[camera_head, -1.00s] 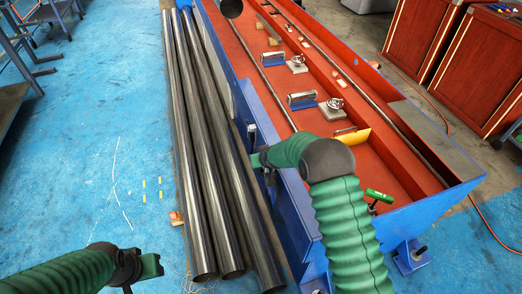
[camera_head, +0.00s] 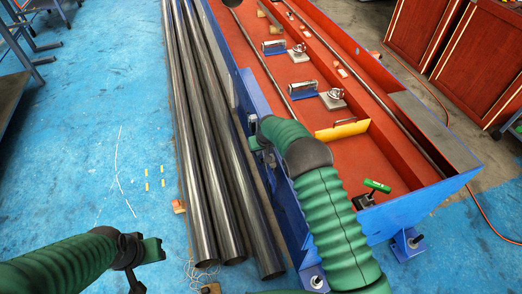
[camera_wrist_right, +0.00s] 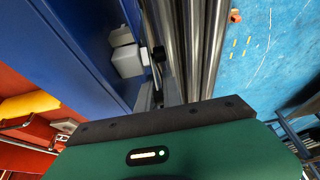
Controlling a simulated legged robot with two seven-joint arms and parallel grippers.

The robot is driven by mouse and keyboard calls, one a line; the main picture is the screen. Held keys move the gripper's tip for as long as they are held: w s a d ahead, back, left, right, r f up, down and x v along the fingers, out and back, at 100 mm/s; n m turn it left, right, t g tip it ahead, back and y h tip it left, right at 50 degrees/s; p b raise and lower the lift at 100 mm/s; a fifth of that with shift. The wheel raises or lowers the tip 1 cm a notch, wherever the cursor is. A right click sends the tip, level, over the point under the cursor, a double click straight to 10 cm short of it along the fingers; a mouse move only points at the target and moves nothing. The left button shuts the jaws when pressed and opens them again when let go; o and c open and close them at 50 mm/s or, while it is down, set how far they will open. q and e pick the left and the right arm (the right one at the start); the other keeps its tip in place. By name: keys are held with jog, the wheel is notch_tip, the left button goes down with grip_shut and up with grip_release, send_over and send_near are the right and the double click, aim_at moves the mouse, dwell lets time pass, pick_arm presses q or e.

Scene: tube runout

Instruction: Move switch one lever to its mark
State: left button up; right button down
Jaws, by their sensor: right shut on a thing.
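My right gripper (camera_head: 256,140) is at the outer blue side wall of the long trough, beside the tubes. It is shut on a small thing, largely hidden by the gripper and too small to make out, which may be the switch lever. My left gripper (camera_head: 148,252) hangs over the blue floor at lower left, away from everything.
Several long steel tubes (camera_head: 213,150) lie along the trough's left side. The red trough floor (camera_head: 310,75) carries clamp blocks, a yellow plate (camera_head: 342,130) and a green-handled lever (camera_head: 377,186). The blue floor (camera_head: 90,120) at left is mostly clear. Wooden cabinets (camera_head: 425,35) stand at upper right.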

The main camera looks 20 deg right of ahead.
jog(key=c, duration=1.5)
grip_release()
jog(key=shift+w, duration=0.15)
jog(key=shift+r, duration=0.1)
notch_tip(320, 180, up, 15)
jog(key=p, duration=0.2)
send_over(266, 164)
jog(key=shift+r, duration=0.15)
